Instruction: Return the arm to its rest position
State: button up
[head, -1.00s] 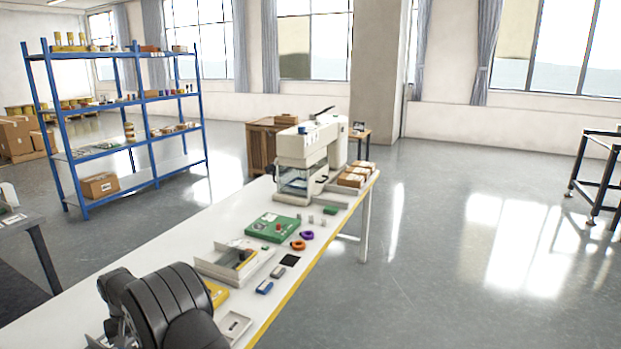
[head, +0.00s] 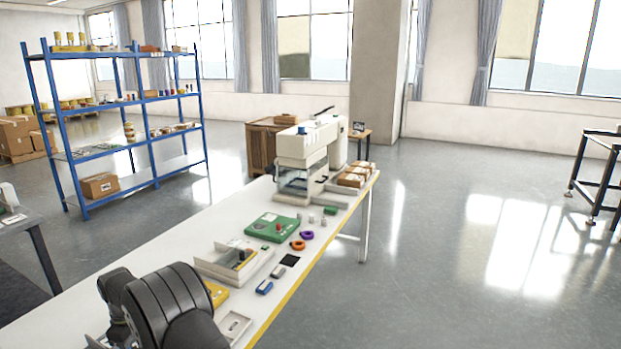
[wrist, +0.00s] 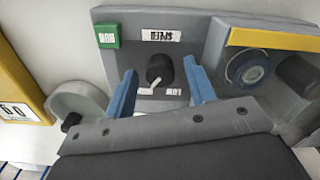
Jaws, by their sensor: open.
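My gripper (wrist: 160,72) shows in the wrist view with its two blue fingers apart. A black knob (wrist: 160,67) with a pale pointer shows between the fingers, with a gap on both sides. I cannot tell how far the fingertips are from it in depth. The knob is on a grey panel (wrist: 208,42) with an upside-down "SPEED" label and a green button plate (wrist: 107,35). In the head view, my dark arm covers the near left end of the white table (head: 185,240); the gripper and knob are not visible there.
In the wrist view, a yellow-edged grey part (wrist: 275,40) is at right and a yellow piece (wrist: 20,90) at left. In the head view, a tray (head: 215,262), green box (head: 270,227), small parts and a cream machine (head: 300,150) occupy the table. Open floor lies right.

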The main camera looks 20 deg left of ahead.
jog(key=shift+n, duration=0.6)
